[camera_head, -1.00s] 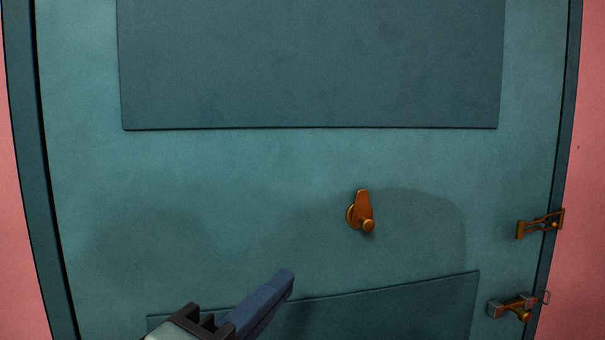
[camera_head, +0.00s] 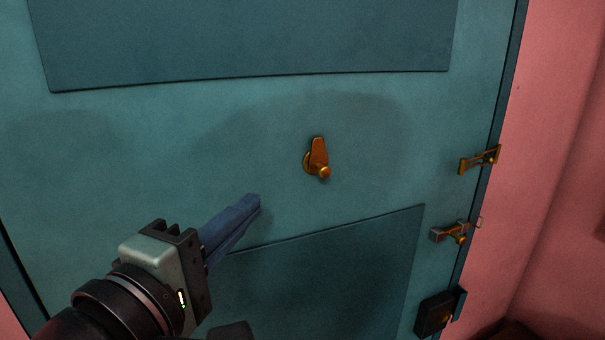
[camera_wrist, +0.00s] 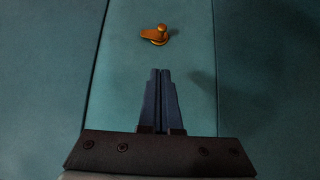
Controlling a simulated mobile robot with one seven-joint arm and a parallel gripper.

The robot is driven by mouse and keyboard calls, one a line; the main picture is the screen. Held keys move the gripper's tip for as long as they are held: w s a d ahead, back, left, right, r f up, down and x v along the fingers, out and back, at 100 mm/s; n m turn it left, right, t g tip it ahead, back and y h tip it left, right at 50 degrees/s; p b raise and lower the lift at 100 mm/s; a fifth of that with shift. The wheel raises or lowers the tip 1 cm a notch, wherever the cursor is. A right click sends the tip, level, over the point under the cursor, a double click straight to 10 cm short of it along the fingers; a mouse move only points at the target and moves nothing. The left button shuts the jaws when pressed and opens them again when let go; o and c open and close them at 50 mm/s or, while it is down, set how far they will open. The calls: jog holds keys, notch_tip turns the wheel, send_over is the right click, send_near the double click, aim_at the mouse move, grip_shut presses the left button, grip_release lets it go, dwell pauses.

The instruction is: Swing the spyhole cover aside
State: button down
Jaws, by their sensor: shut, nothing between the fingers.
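The spyhole cover (camera_head: 319,152) is a small brass flap with a round knob at its lower end, on a teal door (camera_head: 150,135). In the head view it hangs nearly upright, with part of a round brass plate showing behind its left side. In the wrist view the cover (camera_wrist: 155,34) lies straight beyond my fingertips. My gripper (camera_head: 255,203) is below and left of the cover in the head view, apart from it. Its blue fingers are together and empty, also in the wrist view (camera_wrist: 160,73).
Brass latches (camera_head: 479,160) and (camera_head: 450,232) sit on the door's right edge, with a dark lock box (camera_head: 437,312) below them. A pink wall (camera_head: 555,120) stands to the right. Raised panels lie above and below the cover. The door face between gripper and cover is clear.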

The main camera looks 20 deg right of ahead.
aim_at(316, 172)
jog(key=p+x, duration=0.1)
jog(key=x, duration=0.2)
jog(key=s+d+p+x, duration=0.1)
jog(key=x, duration=0.2)
jog(key=p+x, duration=0.2)
jog(key=x, duration=0.1)
jog(key=shift+s+d+r, duration=0.1)
jog(key=shift+s+d, duration=0.15)
jog(key=shift+d, duration=0.5)
jog(key=shift+d+f+n+b, duration=0.15)
jog(key=shift+f+n+b, duration=0.15)
jog(key=shift+b, duration=0.2)
